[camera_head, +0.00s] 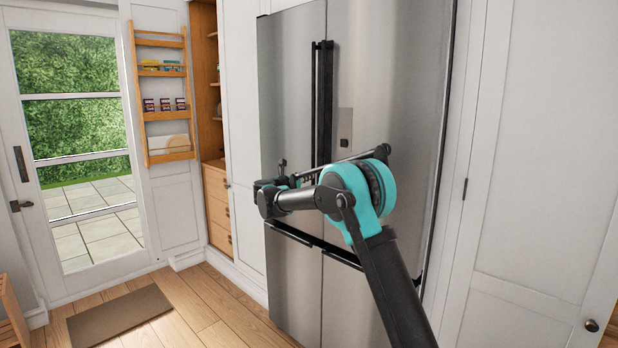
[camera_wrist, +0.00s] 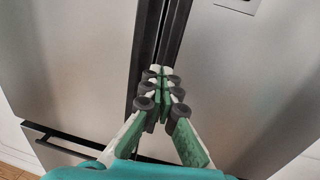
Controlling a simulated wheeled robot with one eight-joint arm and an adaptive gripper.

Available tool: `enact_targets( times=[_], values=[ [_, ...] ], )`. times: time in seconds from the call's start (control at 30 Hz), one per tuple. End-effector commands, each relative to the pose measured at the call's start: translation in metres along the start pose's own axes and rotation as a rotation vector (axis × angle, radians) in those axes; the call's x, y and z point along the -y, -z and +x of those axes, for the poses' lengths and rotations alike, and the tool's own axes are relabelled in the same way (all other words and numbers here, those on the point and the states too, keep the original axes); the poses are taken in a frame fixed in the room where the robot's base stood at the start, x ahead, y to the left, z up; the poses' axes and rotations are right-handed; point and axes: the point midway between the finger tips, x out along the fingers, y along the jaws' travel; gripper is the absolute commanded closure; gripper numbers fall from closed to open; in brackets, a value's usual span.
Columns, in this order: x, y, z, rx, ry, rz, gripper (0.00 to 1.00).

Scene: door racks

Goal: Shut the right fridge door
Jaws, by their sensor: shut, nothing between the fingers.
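The stainless steel fridge has a right upper door (camera_head: 390,90) with a small dispenser panel and a left upper door (camera_head: 287,100). The right door looks flush with the left one, and I see no clear gap between them. Two dark vertical handles (camera_head: 322,100) stand side by side at the middle seam; they also show in the wrist view (camera_wrist: 158,35). My gripper (camera_wrist: 160,75) is shut and empty, its fingertips in front of the lower part of the handles. Whether they touch is unclear.
Lower fridge doors (camera_head: 292,285) with dark handles sit beneath. A white cupboard door (camera_head: 540,170) stands to the right. At the left are a glass door (camera_head: 80,130), an open rack door (camera_head: 164,100) with jars, and a mat (camera_head: 120,316). The wooden floor between is clear.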

Motion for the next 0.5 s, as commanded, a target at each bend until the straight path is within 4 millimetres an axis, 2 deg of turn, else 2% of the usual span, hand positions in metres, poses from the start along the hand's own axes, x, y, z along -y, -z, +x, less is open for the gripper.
enact_targets(
  times=[0.5],
  values=[
    [-0.01, 0.0, -0.073, -0.001, 0.0, 0.0, 1.0]
  ],
)
